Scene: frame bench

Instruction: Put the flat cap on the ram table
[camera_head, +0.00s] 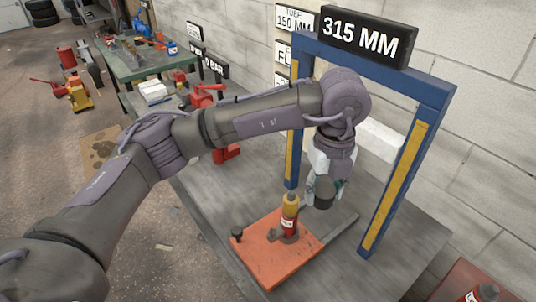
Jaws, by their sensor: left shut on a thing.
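My left gripper (326,196) hangs at the end of my arm, under the blue frame. It is shut on a dark, round piece (324,188), seemingly the flat cap, held in the air. An orange-red plate (270,262), seemingly the ram table, lies on the grey bench below and to the left of the gripper. A red and yellow ram (289,217) stands upright on the plate, left of the held piece and apart from it. A small black knob-like piece (237,234) stands at the plate's left edge. My right gripper is not in view.
The blue frame (404,172) with yellow strips and a "315 MM" sign (360,38) stands around the gripper's side of the bench (370,275). A grey bar (338,229) lies beside the plate. A green table (150,65) with tools stands at the back left.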

